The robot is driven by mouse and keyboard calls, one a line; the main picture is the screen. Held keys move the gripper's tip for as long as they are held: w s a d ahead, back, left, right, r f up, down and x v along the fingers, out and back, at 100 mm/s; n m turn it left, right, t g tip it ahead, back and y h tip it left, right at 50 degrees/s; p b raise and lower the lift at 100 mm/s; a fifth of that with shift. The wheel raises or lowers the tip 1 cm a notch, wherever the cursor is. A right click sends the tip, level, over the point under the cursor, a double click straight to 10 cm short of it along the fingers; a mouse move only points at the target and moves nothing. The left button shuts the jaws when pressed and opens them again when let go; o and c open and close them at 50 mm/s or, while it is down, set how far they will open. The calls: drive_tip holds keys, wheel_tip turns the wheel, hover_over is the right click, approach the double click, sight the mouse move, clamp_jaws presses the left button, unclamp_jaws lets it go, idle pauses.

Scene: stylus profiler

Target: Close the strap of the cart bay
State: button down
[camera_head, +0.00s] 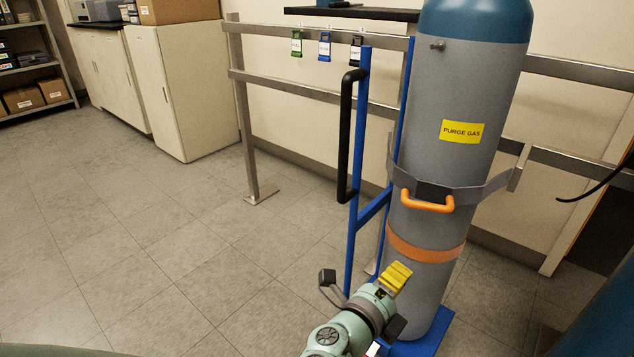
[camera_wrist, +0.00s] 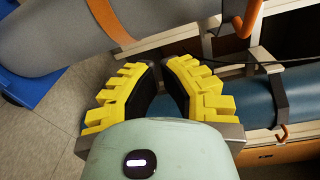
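A grey cylinder (camera_head: 450,100) with a blue top and a yellow "PURGE GAS" label stands upright on the blue cart (camera_head: 357,220). A grey strap (camera_head: 478,194) with an orange handle (camera_head: 428,206) crosses its front at mid-height. I cannot tell whether its end is latched. A flat orange band (camera_head: 425,250) circles the cylinder lower down. My gripper (camera_head: 398,275), with yellow fingers, is low in front of the cylinder, below the handle. In the wrist view my gripper (camera_wrist: 165,65) has its fingers apart with nothing between them; the orange handle (camera_wrist: 250,18) is above right.
A metal rail (camera_head: 300,95) with several hanging tags runs along the wall behind the cart. A second, blue cylinder (camera_wrist: 250,100) with a bracket and orange handle (camera_wrist: 281,131) is at the right in the wrist view. White cabinets (camera_head: 180,90) stand back left. The left floor is clear.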

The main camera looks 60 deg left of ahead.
drive_tip(key=d+r+n+y+p, duration=0.4)
drive_tip(key=d+r, duration=0.4)
drive_tip(key=d, duration=0.4)
drive_tip(key=w+a+r+b, duration=0.1)
drive_tip(key=w+a, duration=0.8)
drive_tip(key=shift+r+y, duration=0.35)
drive_tip(key=shift+y, duration=0.05)
drive_tip(key=shift+a, duration=0.15)
